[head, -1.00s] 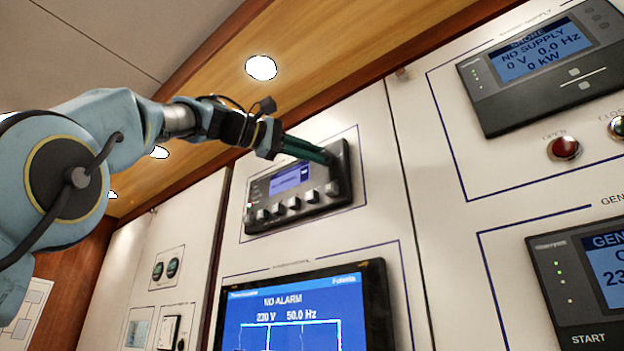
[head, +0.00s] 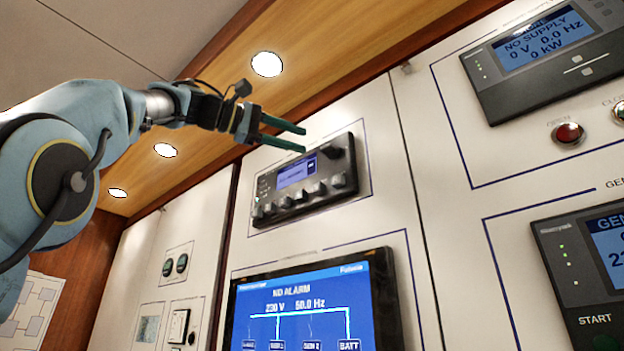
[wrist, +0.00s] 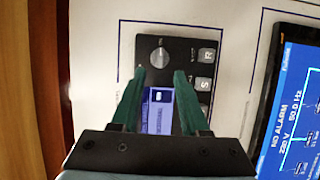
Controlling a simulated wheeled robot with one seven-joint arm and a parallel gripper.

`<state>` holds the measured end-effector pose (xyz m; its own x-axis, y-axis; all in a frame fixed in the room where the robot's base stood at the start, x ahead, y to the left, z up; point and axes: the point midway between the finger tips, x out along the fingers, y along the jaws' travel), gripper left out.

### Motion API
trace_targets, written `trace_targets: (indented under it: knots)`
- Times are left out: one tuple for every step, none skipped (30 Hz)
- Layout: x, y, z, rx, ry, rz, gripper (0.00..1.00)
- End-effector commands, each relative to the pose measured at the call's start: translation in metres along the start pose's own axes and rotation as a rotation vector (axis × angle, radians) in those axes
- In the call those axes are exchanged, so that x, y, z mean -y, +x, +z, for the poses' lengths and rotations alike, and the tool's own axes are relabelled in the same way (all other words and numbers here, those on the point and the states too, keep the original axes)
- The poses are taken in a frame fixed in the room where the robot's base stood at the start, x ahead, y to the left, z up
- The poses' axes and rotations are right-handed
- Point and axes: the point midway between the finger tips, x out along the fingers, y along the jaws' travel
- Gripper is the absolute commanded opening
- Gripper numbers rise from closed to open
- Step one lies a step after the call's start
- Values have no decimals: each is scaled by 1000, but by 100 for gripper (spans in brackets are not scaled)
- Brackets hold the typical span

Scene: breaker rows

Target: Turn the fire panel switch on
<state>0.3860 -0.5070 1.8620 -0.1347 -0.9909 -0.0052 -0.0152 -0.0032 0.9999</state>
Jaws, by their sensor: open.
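A black panel (head: 310,189) on the white wall has a small blue-lit screen, a row of square buttons and a round knob (head: 330,150) at its upper right. I take this knob for the fire panel switch; no label on it is readable. In the wrist view the knob (wrist: 160,54) is grey, with a ridge roughly upright in the picture. My gripper (head: 303,140) is open and empty, in front of the panel's top. In the wrist view the knob lies just beyond and between my green fingertips (wrist: 160,74), apparently not touching them.
A large display (head: 312,305) reading NO ALARM is mounted below the panel. A dark supply unit (head: 545,55) and a red button (head: 568,133) are at the right. A wooden ceiling strip (head: 340,60) runs above my arm.

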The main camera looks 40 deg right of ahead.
Motion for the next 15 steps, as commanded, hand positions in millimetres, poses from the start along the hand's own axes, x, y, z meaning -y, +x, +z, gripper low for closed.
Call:
trace_targets:
  knots:
    - [2,-11,-2,-6,1,0,45]
    - [2,-16,-2,-6,0,0,45]
    - [2,-23,-1,-5,1,0,45]
    - [2,-28,-1,-5,0,0,45]
    - [2,-31,-1,-4,0,-1,45]
    - [1,-36,-1,-4,-1,0,45]
    - [1,-39,-1,-4,-1,0,45]
    - [1,-42,-1,-3,0,-1,45]
    - [1,-44,-1,-2,0,-1,45]
    - [0,-46,0,-2,0,0,45]
    - [0,-47,0,-2,0,0,45]
    - [0,-48,0,-1,0,0,45]
    - [0,-48,0,-1,0,0,45]
    - [0,-48,0,0,0,0,45]
    - [0,-48,0,0,0,0,45]
